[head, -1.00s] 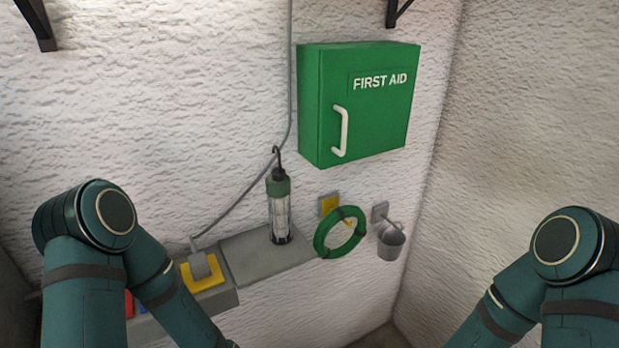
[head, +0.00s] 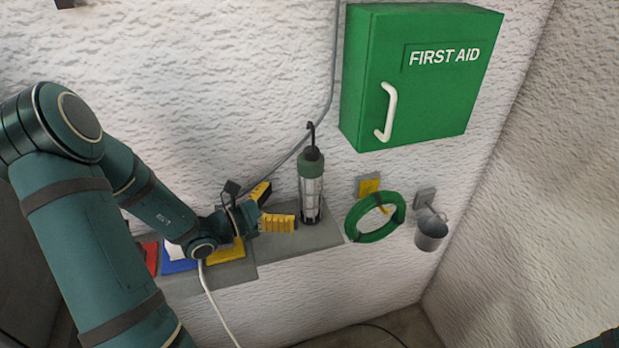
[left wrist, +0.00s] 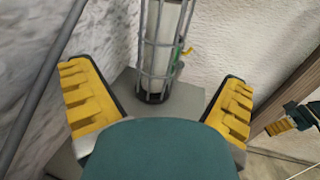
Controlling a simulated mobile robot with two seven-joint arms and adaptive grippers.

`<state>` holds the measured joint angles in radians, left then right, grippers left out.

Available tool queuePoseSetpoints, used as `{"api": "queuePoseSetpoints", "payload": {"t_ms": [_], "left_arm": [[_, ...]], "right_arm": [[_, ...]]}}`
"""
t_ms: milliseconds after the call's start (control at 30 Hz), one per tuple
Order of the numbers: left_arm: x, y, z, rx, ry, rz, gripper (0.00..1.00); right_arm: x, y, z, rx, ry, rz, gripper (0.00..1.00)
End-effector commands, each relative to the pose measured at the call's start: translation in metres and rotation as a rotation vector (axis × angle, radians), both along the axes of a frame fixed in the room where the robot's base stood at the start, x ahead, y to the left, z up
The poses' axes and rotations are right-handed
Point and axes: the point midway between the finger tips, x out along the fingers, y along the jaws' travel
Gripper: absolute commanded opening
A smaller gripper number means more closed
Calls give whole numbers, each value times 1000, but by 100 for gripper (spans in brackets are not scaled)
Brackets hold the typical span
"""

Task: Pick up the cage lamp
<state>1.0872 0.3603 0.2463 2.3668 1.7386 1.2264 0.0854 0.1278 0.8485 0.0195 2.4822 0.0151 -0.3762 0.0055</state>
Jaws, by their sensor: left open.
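The cage lamp (head: 312,192) stands upright on a grey ledge (head: 290,238) against the wall, with a green top, a black hook and a wire cage around a pale tube. My left gripper (head: 272,208) is open and empty just left of the lamp, its yellow fingers pointing towards it. In the left wrist view the lower cage (left wrist: 162,45) shows beyond and between the two spread fingers, apart from both; the lamp's top is cut off. Part of what looks like my right gripper (left wrist: 281,127) shows at that view's right edge; its opening is unclear.
A green first aid box (head: 425,80) hangs above right. A green coil (head: 358,232) and a small bucket (head: 431,238) hang right of the lamp. A grey conduit (head: 333,75) runs down the wall behind. A white cable (head: 212,300) hangs below my left wrist.

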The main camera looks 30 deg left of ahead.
Motion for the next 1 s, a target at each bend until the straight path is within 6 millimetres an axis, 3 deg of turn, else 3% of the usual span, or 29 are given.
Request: {"api": "queuePoseSetpoints", "payload": {"t_ms": [167, 700, 967, 1000], "left_arm": [[9, 1, 4, -9, -13, 19, 99], [65, -27, 9, -9, -10, 15, 99], [68, -28, 9, -9, -10, 16, 99], [68, -28, 9, -9, -10, 16, 92]], "right_arm": [[0, -2, -1, -2, 1, -5, 47], [0, -2, -2, -2, 2, -4, 47], [0, -2, -2, -2, 2, -4, 47], [0, -2, -2, -2, 2, -4, 47]]}}
